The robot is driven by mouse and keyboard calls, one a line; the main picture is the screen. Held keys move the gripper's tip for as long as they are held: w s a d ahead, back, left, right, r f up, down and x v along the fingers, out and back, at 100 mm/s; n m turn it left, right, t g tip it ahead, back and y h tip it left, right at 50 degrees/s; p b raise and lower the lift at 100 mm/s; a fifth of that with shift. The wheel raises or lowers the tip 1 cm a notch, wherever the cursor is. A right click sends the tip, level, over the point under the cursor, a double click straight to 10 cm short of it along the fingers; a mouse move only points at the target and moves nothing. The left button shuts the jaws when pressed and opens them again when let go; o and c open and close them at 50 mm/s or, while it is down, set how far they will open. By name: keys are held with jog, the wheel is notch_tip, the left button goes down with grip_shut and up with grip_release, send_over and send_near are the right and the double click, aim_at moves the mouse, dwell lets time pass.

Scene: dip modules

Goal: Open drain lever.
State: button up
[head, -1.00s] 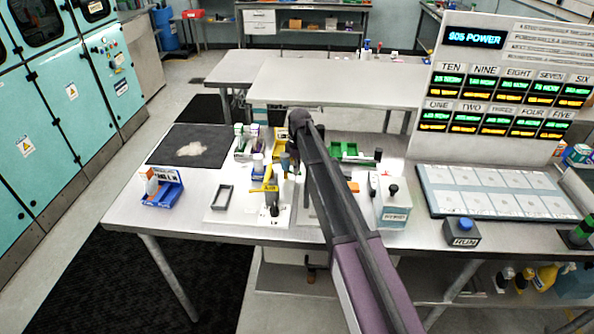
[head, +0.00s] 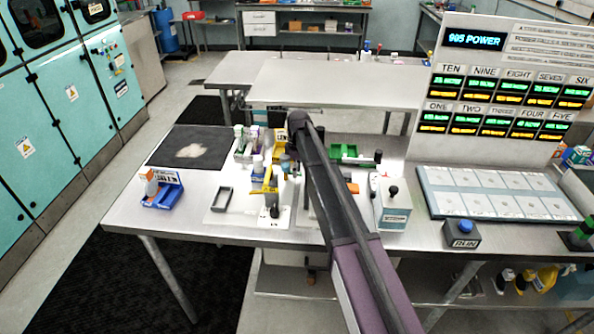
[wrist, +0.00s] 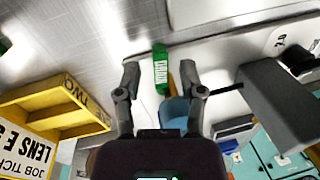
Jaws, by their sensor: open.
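I cannot tell for certain which part is the drain lever. In the wrist view, a green piece with a white label (wrist: 160,68) lies between and beyond my fingertips; its lettering is unreadable. An orange-yellow strip (wrist: 173,84) and a blue rounded part (wrist: 175,112) are close to it. My gripper (wrist: 159,78) is open, its two dark fingers apart with nothing clasped between them. In the head view my arm hides most of the area under the gripper. A yellow fixture (head: 267,184) and a black-knobbed part (head: 275,211) stand just left of the arm.
A yellow labelled tray (wrist: 60,108) and a dark grey block with a black rod (wrist: 285,100) flank my gripper. Right of my arm are a green tray (head: 346,152) and a black-knobbed box (head: 393,212). A blue rack (head: 163,192) stands left, near clear table.

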jog(key=shift+s+m, duration=0.15)
jog(key=shift+m, duration=0.15)
